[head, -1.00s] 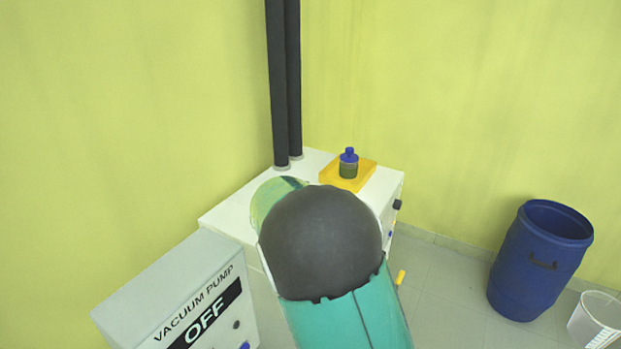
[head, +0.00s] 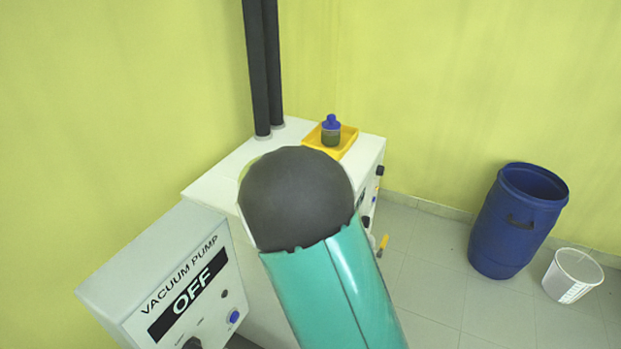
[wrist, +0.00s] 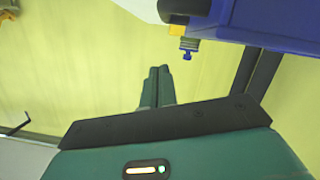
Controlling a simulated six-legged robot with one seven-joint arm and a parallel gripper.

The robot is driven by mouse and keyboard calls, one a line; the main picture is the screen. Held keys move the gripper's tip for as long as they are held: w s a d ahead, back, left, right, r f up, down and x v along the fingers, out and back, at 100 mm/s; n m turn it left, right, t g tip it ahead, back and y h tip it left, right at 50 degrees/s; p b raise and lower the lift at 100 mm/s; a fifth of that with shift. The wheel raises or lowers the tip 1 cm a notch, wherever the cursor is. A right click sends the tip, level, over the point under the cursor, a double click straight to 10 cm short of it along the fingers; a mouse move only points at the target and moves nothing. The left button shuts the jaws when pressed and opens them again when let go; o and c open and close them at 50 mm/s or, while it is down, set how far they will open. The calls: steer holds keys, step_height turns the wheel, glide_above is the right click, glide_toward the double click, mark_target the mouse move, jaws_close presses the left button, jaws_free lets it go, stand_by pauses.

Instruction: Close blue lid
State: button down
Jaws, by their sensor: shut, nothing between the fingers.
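In the wrist view my gripper (wrist: 157,85) is shut, its two green fingers together and nothing between them. A large blue part (wrist: 270,18) fills the upper right of that view, apart from the fingertips. A small blue knob-like piece (wrist: 188,47) hangs below its left end beside a yellow piece (wrist: 176,30). I cannot tell whether this blue part is the blue lid. In the head view my own arm hides the gripper. A small bottle with a blue cap (head: 331,122) stands upright in a yellow tray (head: 346,147) on a white cabinet.
The white cabinet (head: 228,172) stands in the corner with two dark pipes (head: 262,75) rising from it. A grey vacuum pump box (head: 165,250) reads OFF. A blue open-topped barrel (head: 515,225) and a white bucket (head: 573,275) stand on clear floor at right.

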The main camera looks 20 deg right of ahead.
steer(key=shift+r, duration=0.15)
steer(key=shift+r, duration=0.35)
steer(key=s+a+r, duration=0.2)
steer(key=s+r, duration=1)
steer(key=s, duration=0.2)
steer(key=s+f+n+g+y, duration=0.1)
steer(key=s+f+g+y, duration=0.15)
steer(key=s, duration=0.65)
steer(key=s+f+n+g+y, duration=0.2)
steer(key=s+g+y, duration=0.15)
steer(key=s, duration=0.55)
steer(key=s+a+r+n+t+y, duration=0.1)
steer(key=s+a+n+y, duration=0.2)
steer(key=s+a+y, duration=0.1)
steer(key=shift+s+a+t+y, duration=0.3)
steer(key=shift+a+t+y, duration=0.1)
steer(key=shift+a+y, duration=0.6)
